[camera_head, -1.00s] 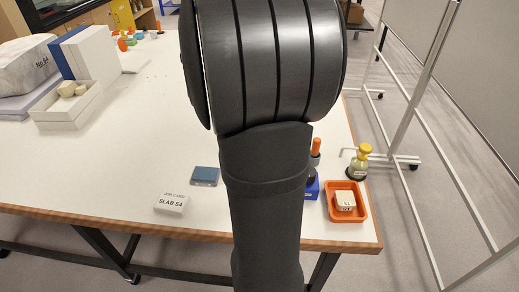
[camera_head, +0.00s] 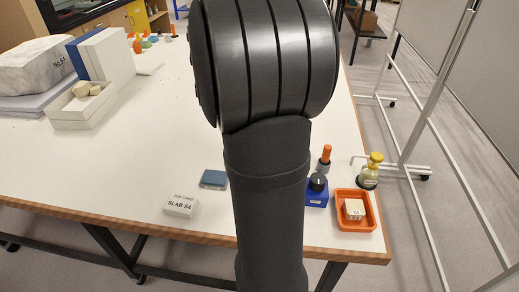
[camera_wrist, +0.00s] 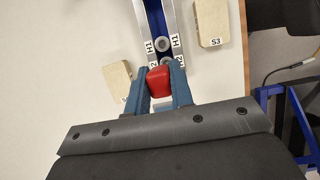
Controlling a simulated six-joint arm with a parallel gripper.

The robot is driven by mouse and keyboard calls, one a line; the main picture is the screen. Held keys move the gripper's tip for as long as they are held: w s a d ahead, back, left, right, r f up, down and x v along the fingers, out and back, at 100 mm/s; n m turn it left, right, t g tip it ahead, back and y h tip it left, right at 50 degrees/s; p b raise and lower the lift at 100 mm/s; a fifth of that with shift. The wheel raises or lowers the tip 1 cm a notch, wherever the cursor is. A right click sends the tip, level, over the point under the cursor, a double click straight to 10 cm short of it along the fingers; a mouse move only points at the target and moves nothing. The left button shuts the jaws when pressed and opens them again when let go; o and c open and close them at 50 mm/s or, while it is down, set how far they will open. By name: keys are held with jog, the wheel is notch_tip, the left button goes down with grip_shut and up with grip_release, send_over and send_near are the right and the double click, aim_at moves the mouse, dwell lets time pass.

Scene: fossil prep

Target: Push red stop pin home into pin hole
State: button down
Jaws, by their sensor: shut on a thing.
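My gripper (camera_wrist: 160,73) shows in the wrist view, its two blue-grey fingers shut on the red stop pin (camera_wrist: 159,82). The pin sits between the fingertips over a metal and blue rail (camera_wrist: 153,18). A round hole marked H1 (camera_wrist: 162,44) lies just beyond the pin. Part of another ring (camera_wrist: 167,62), beside partly covered labels, shows at the pin's far edge. The pin's lower end is hidden, so I cannot tell whether it is in a hole. In the head view my arm hides the gripper and the pin.
A pale block marked S3 (camera_wrist: 211,22) lies right of the rail, another pale block (camera_wrist: 116,84) left.

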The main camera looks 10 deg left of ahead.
jog(key=shift+f, duration=2.9)
jog(key=shift+f, duration=1.95)
jog(key=shift+f, duration=0.15)
jog(key=c, duration=1.2)
grip_release()
